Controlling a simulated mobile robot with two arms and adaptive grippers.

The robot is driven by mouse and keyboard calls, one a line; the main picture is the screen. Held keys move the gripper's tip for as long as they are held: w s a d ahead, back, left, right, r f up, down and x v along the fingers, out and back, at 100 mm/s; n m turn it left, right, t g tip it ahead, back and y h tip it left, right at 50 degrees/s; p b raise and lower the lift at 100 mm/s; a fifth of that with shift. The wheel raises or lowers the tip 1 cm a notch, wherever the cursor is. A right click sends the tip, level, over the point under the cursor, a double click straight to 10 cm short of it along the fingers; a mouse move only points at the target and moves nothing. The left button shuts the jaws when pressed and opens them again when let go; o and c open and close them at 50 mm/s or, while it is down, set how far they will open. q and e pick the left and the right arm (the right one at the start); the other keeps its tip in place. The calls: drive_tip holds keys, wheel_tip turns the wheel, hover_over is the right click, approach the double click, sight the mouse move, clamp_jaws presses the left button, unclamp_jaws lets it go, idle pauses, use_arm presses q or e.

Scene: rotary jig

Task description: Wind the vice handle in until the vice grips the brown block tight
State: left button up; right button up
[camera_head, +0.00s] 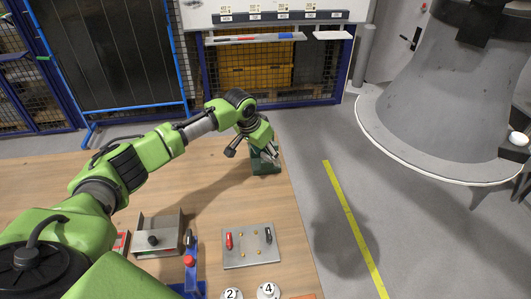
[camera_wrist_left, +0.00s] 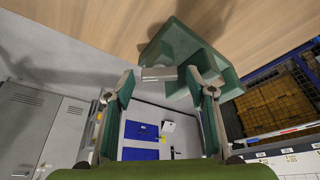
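The green vice (camera_head: 265,168) stands near the right edge of the wooden table, partly hidden by my left gripper. In the left wrist view the vice (camera_wrist_left: 165,50) shows as green blocks with a pale grey bar (camera_wrist_left: 158,74), which may be its handle. My left gripper (camera_head: 271,153) is at the vice. In the left wrist view its two fingers (camera_wrist_left: 160,82) are apart, with the grey bar between the tips in the picture. I cannot tell whether they touch it. I cannot make out the brown block. My right gripper is not in view.
On the wooden table (camera_head: 220,200) are a metal bracket with a black knob (camera_head: 160,236), a plate with red and black handles (camera_head: 250,248), a blue fixture with a red knob (camera_head: 190,262) and numbered discs (camera_head: 268,291).

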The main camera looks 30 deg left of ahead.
use_arm(q)
drive_tip(key=c, duration=0.9)
drive_tip(key=shift+r+m, duration=0.1)
drive_tip(key=shift+m, duration=0.3)
drive_tip(key=shift+m+h+p, duration=0.4)
drive_tip(key=shift+m+p, duration=0.05)
drive_tip(key=shift+m, duration=0.15)
drive_tip(key=shift+m+h, duration=0.3)
drive_tip(key=shift+m, duration=0.5)
drive_tip(key=m, duration=0.1)
drive_tip(key=m+b, duration=0.1)
drive_tip(key=shift+w+f+m+g+h, duration=0.2)
drive_tip(key=shift+m+g+h, duration=0.1)
drive_tip(key=shift+g+h, duration=0.1)
drive_tip(key=shift+a+r+m+g+h+b, duration=0.1)
drive_tip(key=shift+m+g+h+b, duration=0.15)
drive_tip(key=shift+m+b, duration=0.6)
drive_tip(key=shift+a+m+g+h+b, duration=0.15)
drive_tip(key=shift+m+g+b, duration=0.2)
drive_tip(key=shift+m+b, duration=0.45)
drive_tip(key=shift+d+m, duration=0.1)
drive_tip(key=shift+m, duration=0.15)
